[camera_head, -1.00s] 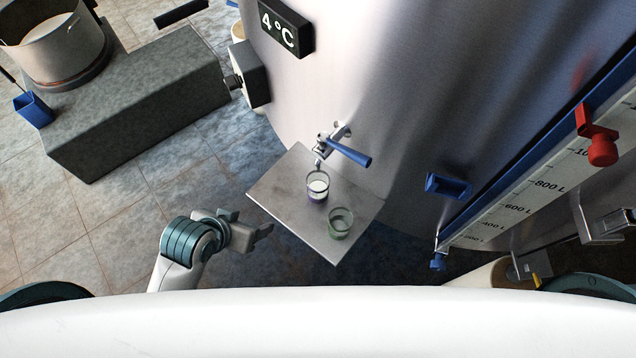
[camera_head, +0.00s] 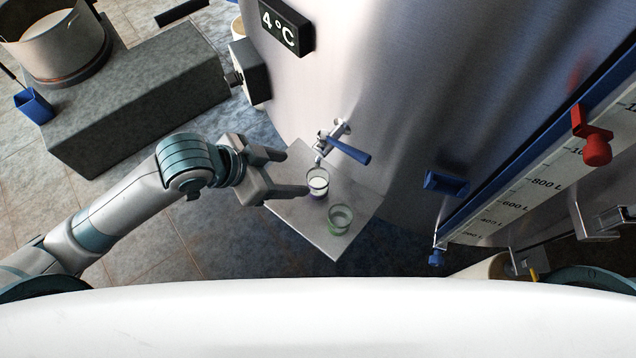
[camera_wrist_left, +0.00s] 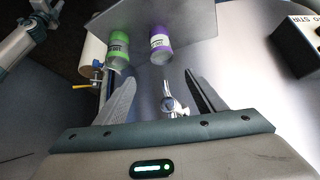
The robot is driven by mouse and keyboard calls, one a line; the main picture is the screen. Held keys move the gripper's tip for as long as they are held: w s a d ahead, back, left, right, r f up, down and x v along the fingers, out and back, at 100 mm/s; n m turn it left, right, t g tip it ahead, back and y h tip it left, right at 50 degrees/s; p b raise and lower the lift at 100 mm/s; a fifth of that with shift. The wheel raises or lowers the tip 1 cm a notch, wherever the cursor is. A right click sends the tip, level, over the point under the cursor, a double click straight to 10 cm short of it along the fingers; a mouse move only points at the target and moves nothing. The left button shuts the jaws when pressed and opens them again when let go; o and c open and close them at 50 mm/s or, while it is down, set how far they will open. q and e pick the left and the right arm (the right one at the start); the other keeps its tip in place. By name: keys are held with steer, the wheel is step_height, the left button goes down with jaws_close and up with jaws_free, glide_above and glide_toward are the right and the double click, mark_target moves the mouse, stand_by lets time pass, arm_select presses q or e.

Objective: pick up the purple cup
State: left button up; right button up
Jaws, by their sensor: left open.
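The purple cup (camera_head: 317,184) is a clear glass with a purple band and white contents. It stands on the metal shelf (camera_head: 325,242) below the tap (camera_head: 330,142). My right gripper is not in view.
A green cup (camera_head: 340,219) stands on the shelf to the right and nearer; it also shows in the wrist view (camera_wrist_left: 117,48). The tap has a blue handle (camera_head: 349,151). The large steel tank (camera_head: 400,90) rises behind the shelf.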

arm_select(q)
steer(key=shift+a+r+m+g+y, duration=0.15)
steer(key=shift+a+m+g, duration=0.15)
steer(key=shift+a, duration=0.35)
steer(key=shift+a+r+m+g+y, duration=0.15)
steer(key=shift+a+m+g, duration=0.15)
steer(key=shift+a, duration=0.35)
steer(key=p+x, duration=0.3)
steer(key=x, duration=0.9)
steer(key=shift+d+p, duration=0.15)
steer(key=shift+p, duration=0.15)
